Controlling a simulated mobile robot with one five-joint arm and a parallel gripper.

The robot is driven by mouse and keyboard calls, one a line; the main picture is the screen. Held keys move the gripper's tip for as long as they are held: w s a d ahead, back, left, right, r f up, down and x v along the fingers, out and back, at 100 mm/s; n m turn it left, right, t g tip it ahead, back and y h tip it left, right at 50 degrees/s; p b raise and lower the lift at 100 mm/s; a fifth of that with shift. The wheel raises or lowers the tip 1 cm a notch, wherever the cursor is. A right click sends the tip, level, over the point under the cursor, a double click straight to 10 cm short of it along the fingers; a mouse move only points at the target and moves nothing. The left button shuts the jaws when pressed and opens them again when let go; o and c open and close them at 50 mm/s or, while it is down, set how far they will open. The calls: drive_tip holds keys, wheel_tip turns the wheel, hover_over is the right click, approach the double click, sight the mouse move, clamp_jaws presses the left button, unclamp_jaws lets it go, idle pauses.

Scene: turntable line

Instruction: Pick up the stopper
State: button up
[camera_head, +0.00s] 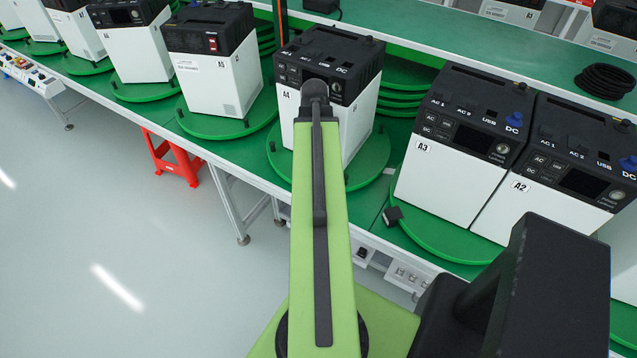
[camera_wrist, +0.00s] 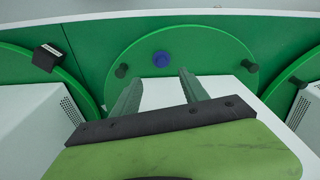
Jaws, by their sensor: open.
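A small round blue stopper (camera_wrist: 160,59) lies on a green round turntable plate (camera_wrist: 200,38) in the wrist view. My gripper (camera_wrist: 160,77) is open and empty. Its two fingertips show just below the stopper in the picture, one to each side of it, and no contact is visible. The gap in height cannot be told. Part of a white box (camera_wrist: 165,92) shows between and beside the fingers. In the head view my arm covers the front of box A4 (camera_head: 328,62) and part of its plate; the stopper and fingers cannot be made out there.
Black pegs stand on the plate at left (camera_wrist: 121,70) and right (camera_wrist: 250,66) of the stopper. Boxes A3 (camera_head: 447,178) and A2 (camera_head: 530,209) stand at right, with blue knobs on top. A black plug (camera_head: 392,216) lies by A3. More boxes line the bench at left.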

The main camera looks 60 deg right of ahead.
drive_tip(key=f+b, duration=0.2)
drive_tip(key=f, duration=0.1)
drive_tip(key=f+b, duration=0.5)
drive_tip(key=f, duration=0.1)
drive_tip(key=shift+w+d, duration=0.3)
drive_tip(key=shift+r, duration=0.2)
drive_tip(key=shift+c, duration=0.3)
clamp_jaws()
